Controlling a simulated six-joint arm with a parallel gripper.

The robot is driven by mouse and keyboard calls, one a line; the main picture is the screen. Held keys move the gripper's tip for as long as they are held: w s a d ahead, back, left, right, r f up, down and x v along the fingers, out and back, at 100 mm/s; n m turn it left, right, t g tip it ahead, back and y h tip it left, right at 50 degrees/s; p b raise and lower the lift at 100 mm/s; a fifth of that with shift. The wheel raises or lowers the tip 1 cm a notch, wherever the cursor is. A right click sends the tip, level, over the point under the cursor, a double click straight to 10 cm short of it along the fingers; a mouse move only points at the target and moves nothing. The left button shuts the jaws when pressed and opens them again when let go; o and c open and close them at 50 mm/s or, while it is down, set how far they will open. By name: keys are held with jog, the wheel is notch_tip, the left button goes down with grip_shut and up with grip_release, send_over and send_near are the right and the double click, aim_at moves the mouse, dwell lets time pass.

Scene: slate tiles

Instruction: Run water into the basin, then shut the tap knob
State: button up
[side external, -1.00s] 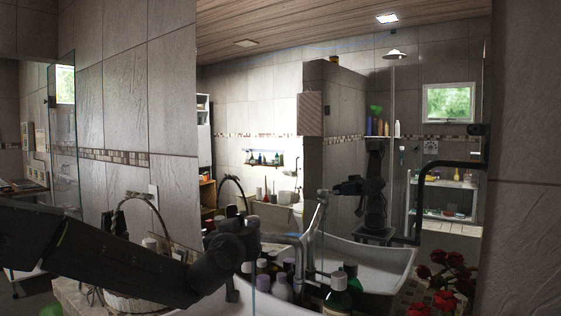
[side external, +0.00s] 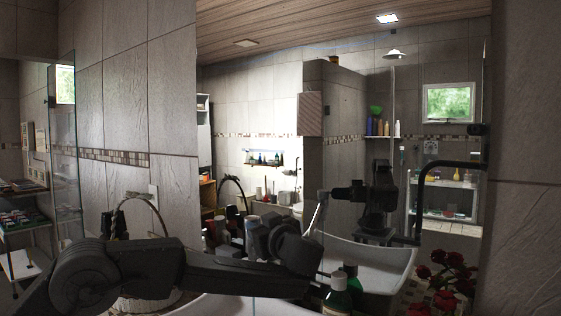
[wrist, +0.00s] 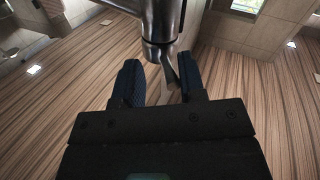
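The chrome tap (wrist: 160,22) hangs into the top of the wrist view, with a thin tapering metal piece (wrist: 171,68) that looks like its knob or lever. My gripper (wrist: 160,78) is open, one finger on each side of this piece, and I see a gap to both fingers. In the side view the upper tap (side external: 318,212) shows just behind my wrist, while its lower part is hidden. The white basin (side external: 235,306) shows only as a strip below my arm. I cannot tell whether water runs.
A green bottle (side external: 351,280) and a dark bottle with a white cap (side external: 337,292) stand right of my wrist. Red roses (side external: 445,275) are at the right. A basket (side external: 150,301) is partly hidden behind my arm. The mirror behind the basin reflects the arm and room.

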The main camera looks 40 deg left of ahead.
jog(key=s+d+n+g, duration=0.1)
jog(key=s+d+g, duration=0.15)
jog(key=d, duration=1.05)
jog(key=w+a+r+m+t+h, duration=0.1)
jog(key=a+r+m+t+h, duration=0.15)
jog(key=r+t, duration=0.45)
jog(key=w+a+r+m+t+h, duration=0.1)
jog(key=a+r+m+t+h, duration=0.15)
jog(key=r+t, duration=0.45)
jog(key=shift+s+d+r+m+t+h, duration=0.3)
jog(key=shift+s+m+h, duration=0.55)
jog(key=shift+m+h, duration=0.75)
jog(key=shift+s+d+r+m+h, duration=0.15)
jog(key=shift+s+r+m+h, duration=0.2)
jog(key=shift+s+m+h, duration=1.2)
jog(key=shift+s+d+r+m+t+h, duration=0.3)
jog(key=shift+m+h, duration=0.75)
jog(key=shift+h, duration=1.2)
jog(key=shift+w+a, duration=0.1)
jog(key=shift+w, duration=0.05)
jog(key=shift+r, duration=0.1)
